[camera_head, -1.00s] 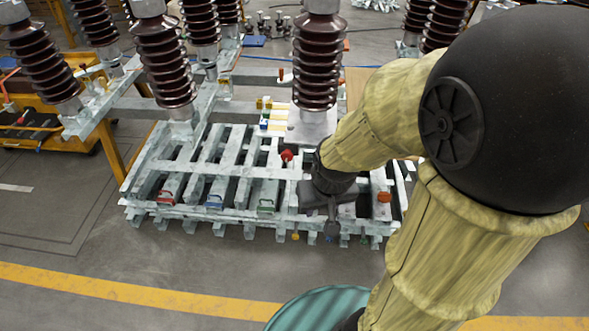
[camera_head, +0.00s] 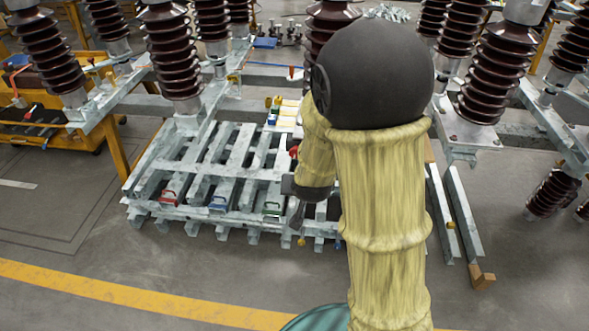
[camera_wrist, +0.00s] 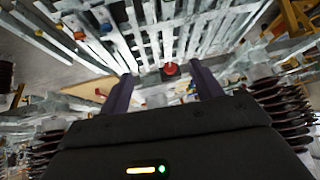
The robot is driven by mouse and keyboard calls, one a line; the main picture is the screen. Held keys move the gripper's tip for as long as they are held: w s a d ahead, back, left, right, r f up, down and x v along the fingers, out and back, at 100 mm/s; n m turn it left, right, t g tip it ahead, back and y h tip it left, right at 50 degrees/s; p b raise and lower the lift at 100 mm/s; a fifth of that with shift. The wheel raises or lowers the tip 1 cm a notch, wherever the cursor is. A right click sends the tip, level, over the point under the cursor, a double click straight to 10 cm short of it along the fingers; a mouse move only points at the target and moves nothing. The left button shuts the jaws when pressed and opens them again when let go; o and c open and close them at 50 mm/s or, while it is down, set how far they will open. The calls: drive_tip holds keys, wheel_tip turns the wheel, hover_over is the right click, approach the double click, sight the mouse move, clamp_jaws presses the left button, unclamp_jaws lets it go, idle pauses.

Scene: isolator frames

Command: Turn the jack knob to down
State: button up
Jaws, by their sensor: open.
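A red knob (camera_head: 293,152) stands on the grey slatted metal frame (camera_head: 215,165), just left of my forearm in the head view. In the wrist view the red knob (camera_wrist: 170,69) shows beyond and between my fingertips, with a gap around it. My gripper (camera_wrist: 161,72) is open, its two dark fingers apart and nothing between them. In the head view my gripper is low over the frame's front part and mostly hidden by my arm. I cannot tell for sure that the red knob is the jack knob.
Tall brown insulators (camera_head: 170,55) rise behind and right (camera_head: 495,75). A yellow cart (camera_head: 45,125) stands at left. The floor in front is clear.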

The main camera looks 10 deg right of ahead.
sight(295, 155)
drive_tip(key=w+a+f+t+h+b, duration=0.1)
drive_tip(key=w+f+t+h+b, duration=0.1)
drive_tip(key=w+f+t+b, duration=0.2)
drive_tip(key=w+a+f+m+t+h+b, duration=0.1)
drive_tip(key=w+f+t+h+b, duration=0.2)
drive_tip(key=w+f+t+b, duration=0.2)
wheel_tip(295, 155, down, 5)
drive_tip(key=b, duration=0.3)
drive_tip(key=shift+w+a+t, duration=0.15)
drive_tip(key=shift+a+t, duration=0.1)
drive_tip(key=shift+t, duration=0.05)
drive_tip(key=shift+f, duration=0.1)
drive_tip(key=x, duration=1.7)
drive_tip(key=shift+w+f, duration=0.1)
drive_tip(key=shift+w, duration=0.1)
drive_tip(key=shift+c, duration=0.5)
drive_tip(key=c, duration=0.9)
